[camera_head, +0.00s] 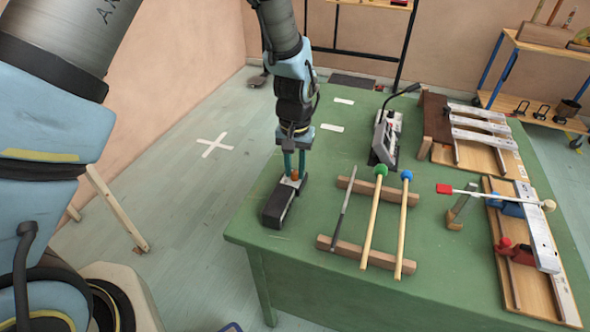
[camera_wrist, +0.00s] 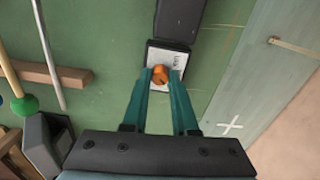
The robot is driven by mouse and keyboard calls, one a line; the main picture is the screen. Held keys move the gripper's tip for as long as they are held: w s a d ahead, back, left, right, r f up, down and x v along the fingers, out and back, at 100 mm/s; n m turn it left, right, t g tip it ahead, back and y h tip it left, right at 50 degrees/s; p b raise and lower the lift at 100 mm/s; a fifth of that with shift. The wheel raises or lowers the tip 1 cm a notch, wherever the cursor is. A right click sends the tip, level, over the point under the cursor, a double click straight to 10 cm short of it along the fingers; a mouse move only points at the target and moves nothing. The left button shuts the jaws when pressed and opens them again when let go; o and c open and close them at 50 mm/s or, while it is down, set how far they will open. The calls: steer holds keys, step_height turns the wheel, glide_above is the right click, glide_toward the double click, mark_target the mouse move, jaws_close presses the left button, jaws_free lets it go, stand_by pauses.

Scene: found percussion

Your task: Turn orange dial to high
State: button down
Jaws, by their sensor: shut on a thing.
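The orange dial (camera_wrist: 159,75) sits on the pale top plate of a small dark box (camera_head: 280,207) near the left edge of the green table. The box also shows in the wrist view (camera_wrist: 179,20). Printed marks beside the dial are too small to read fully, so its setting cannot be told. My gripper (camera_head: 295,176) reaches straight down over the box's far end. Its teal fingers also show in the wrist view (camera_wrist: 161,82), closed on the dial from both sides. The fingertips partly hide the dial in the head view.
Mallets (camera_head: 373,215) and a thin dark stick rest on two wooden bars right of the box. A grey device (camera_head: 385,140) with a bent dark stalk stands behind them. Metal bars on wooden boards (camera_head: 528,230) fill the right side. Green table is bare in front of the box.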

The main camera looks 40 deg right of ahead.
mark_target(295, 172)
steer(key=shift+m, duration=0.6)
steer(key=c, duration=0.7)
jaws_free()
step_height(295, 172, up, 11)
steer(key=shift+f+b, duration=0.1)
steer(key=shift+b, duration=1.1)
steer(key=w+a+r+n, duration=0.2)
steer(key=w+a+n, duration=0.1)
steer(key=w+a, duration=0.75)
steer(key=a+n, duration=0.2)
steer(key=a, duration=0.8)
steer(key=s+a+r+n+t, duration=0.1)
steer(key=a+n, duration=0.2)
steer(key=a, duration=0.7)
steer(key=a+n, duration=0.2)
steer(key=a, duration=0.8)
steer(key=shift+s+a+r+t, duration=0.15)
steer(key=shift+a+r+t, duration=0.15)
steer(key=shift+a+r, duration=0.1)
